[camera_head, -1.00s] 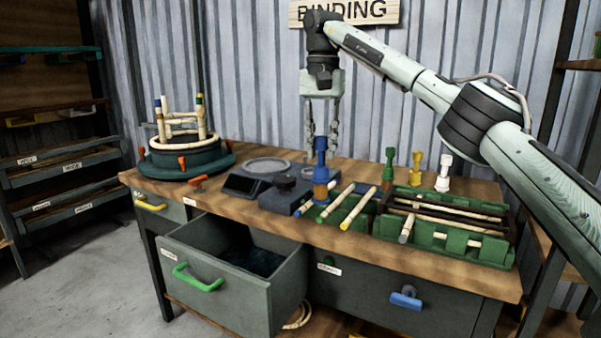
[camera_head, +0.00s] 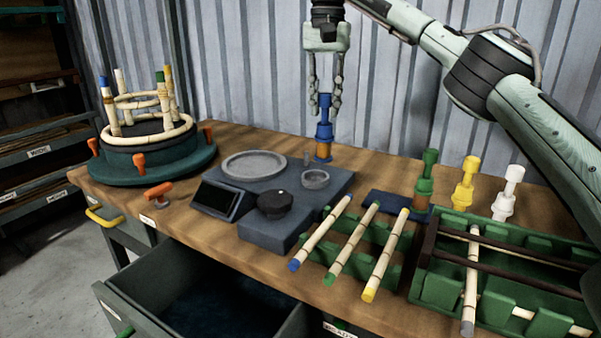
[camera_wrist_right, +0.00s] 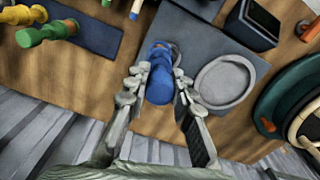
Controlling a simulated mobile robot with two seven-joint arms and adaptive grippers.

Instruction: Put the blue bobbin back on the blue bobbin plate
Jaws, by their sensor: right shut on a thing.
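The blue bobbin (camera_head: 324,131), with an orange-brown band near its foot, is upright in my right gripper (camera_head: 324,108). Both fingers close around its top, as the right wrist view also shows around the bobbin (camera_wrist_right: 160,88). In the head view it appears at the back edge of the grey-blue device; whether its foot touches anything is unclear. A flat dark blue plate (camera_head: 385,204) lies bare left of the green bobbin (camera_head: 425,180); it also shows in the right wrist view (camera_wrist_right: 98,38). My left gripper is not in view.
Yellow (camera_head: 464,186) and white (camera_head: 508,194) bobbins stand right of the green one. The grey-blue device (camera_head: 270,225) is left of the plate. Rattan sticks on a green rack (camera_head: 395,270) lie in front. An open drawer (camera_head: 150,300) is below.

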